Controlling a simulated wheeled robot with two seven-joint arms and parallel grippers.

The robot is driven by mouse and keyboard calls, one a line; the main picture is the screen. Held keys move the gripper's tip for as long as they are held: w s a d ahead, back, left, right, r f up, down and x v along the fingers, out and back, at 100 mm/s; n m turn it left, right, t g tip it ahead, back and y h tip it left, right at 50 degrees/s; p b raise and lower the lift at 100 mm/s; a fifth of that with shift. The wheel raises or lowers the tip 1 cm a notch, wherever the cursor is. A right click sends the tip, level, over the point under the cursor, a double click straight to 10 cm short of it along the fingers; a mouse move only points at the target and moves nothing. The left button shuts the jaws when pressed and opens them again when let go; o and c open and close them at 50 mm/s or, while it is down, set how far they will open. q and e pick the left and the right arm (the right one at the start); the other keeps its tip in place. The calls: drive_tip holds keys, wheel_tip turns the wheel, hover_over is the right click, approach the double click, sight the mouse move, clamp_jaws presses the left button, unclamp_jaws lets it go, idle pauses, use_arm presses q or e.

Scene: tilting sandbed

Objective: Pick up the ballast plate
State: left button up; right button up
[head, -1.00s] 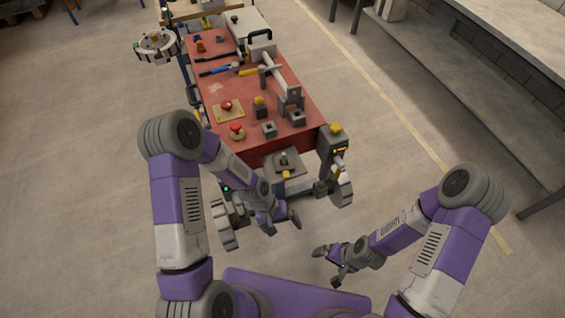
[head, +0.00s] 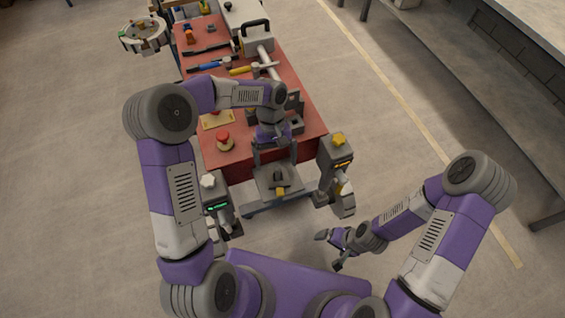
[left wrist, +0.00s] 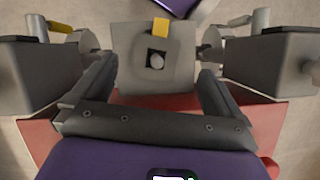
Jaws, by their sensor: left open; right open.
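The ballast plate appears to be the grey square plate (head: 262,184) with a dark central knob and a yellow tab, at the table's front end. In the left wrist view the plate (left wrist: 135,75) lies ahead, its knob in a dark square opening. My left gripper (head: 276,163) is open above the table's front edge, at the plate's far side. In the left wrist view its fingers (left wrist: 157,70) spread either side of the plate and hold nothing; I cannot tell the height gap. My right gripper (head: 331,250) is open and empty, low over the floor at the right.
The red table (head: 235,163) holds several tools, a red knob (head: 223,140) and a grey case (head: 257,43). Grey posts stand left (head: 217,200) and right (head: 337,170) of the plate. A grey bench (head: 500,60) is at the far right. Open floor lies between.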

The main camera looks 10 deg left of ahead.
sight(279, 184)
use_arm(q)
drive_tip(key=shift+s+d+f, duration=0.1)
drive_tip(key=shift+f, duration=0.35)
drive_tip(key=x, duration=0.2)
drive_tip(key=b+x, duration=0.2)
drive_tip(key=x, duration=0.1)
drive_tip(key=shift+s+d+f, duration=0.15)
drive_tip(key=shift+s+d, duration=0.15)
drive_tip(key=shift+s, duration=0.25)
drive_tip(key=shift+s+d+f, duration=0.1)
drive_tip(key=shift+f, duration=0.3)
drive_tip(key=c, duration=1.1)
